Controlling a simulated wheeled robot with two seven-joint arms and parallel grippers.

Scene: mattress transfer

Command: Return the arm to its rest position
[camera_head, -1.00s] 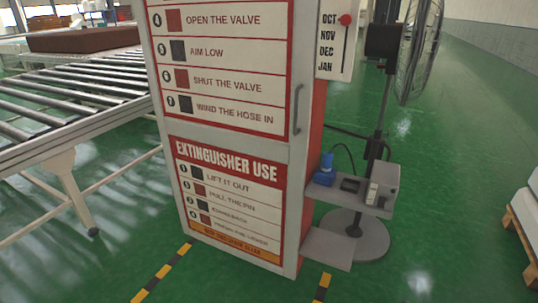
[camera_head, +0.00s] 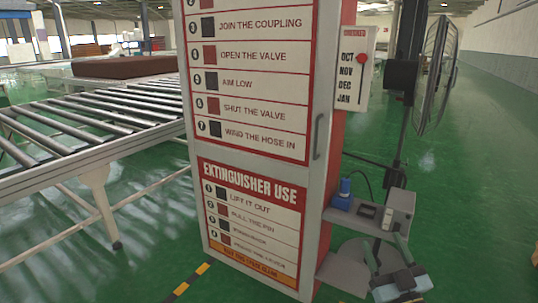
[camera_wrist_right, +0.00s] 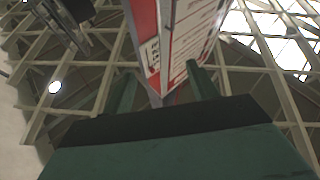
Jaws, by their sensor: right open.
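My right gripper (camera_head: 387,252) has come into the lower right of the head view, with its two green fingers pointing up and apart. It is open, with nothing between the fingers. It shows in front of the small shelf on the cabinet's right side; I cannot tell the gap between them. In the right wrist view the open fingers (camera_wrist_right: 160,88) point toward the cabinet and the ceiling. My left gripper is not in view.
A tall white and red cabinet (camera_head: 252,150) with instruction panels stands ahead. Its side shelf (camera_head: 358,220) holds a blue item (camera_head: 344,190) and a grey box (camera_head: 399,204). A fan (camera_head: 433,75) stands behind. A roller conveyor (camera_head: 90,125) is left. Green floor is open at right.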

